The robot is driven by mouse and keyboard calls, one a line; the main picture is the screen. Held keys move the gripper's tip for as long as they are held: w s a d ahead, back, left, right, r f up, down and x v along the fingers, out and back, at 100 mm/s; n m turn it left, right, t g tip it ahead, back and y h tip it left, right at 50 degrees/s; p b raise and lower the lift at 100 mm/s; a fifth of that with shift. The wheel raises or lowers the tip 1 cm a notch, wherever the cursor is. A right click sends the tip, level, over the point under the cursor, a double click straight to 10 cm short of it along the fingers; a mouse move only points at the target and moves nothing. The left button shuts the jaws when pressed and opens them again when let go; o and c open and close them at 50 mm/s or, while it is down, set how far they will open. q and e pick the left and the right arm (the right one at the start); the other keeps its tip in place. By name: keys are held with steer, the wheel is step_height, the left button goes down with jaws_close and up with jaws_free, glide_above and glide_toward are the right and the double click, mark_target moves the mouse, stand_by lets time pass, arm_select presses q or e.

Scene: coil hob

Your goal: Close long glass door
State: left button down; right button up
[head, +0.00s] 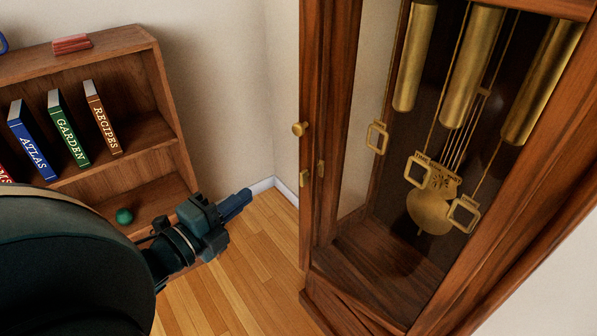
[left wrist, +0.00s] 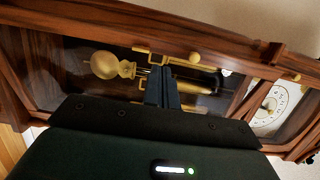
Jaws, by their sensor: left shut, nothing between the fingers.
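The tall wooden clock case (head: 455,315) fills the right of the head view. The long glass door (head: 311,90) appears as a narrow wooden strip, almost edge-on at the case's left, with a brass knob (head: 299,129) pointing left. It looks swung open; its exact angle is hard to tell. My left gripper (head: 237,203) is shut and empty, left of the door and lower in the picture than the knob, apart from it. In the left wrist view my shut fingers (left wrist: 163,85) point towards the clock, and a brass knob (left wrist: 194,57) shows beyond them. My right gripper is not in view.
Brass weights (head: 472,70) and a pendulum (head: 430,205) hang inside the case. A wooden bookshelf (head: 160,130) with several books and a green ball (head: 124,215) stands at the left. Bare wooden floor (head: 250,270) lies between shelf and clock.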

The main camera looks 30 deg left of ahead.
mark_target(299, 156)
arm_select(q)
steer(key=w, duration=0.4)
steer(key=w+d, duration=0.1)
steer(key=w, duration=0.4)
steer(key=w+d, duration=0.1)
steer(key=w, duration=0.4)
steer(key=shift+f, duration=0.1)
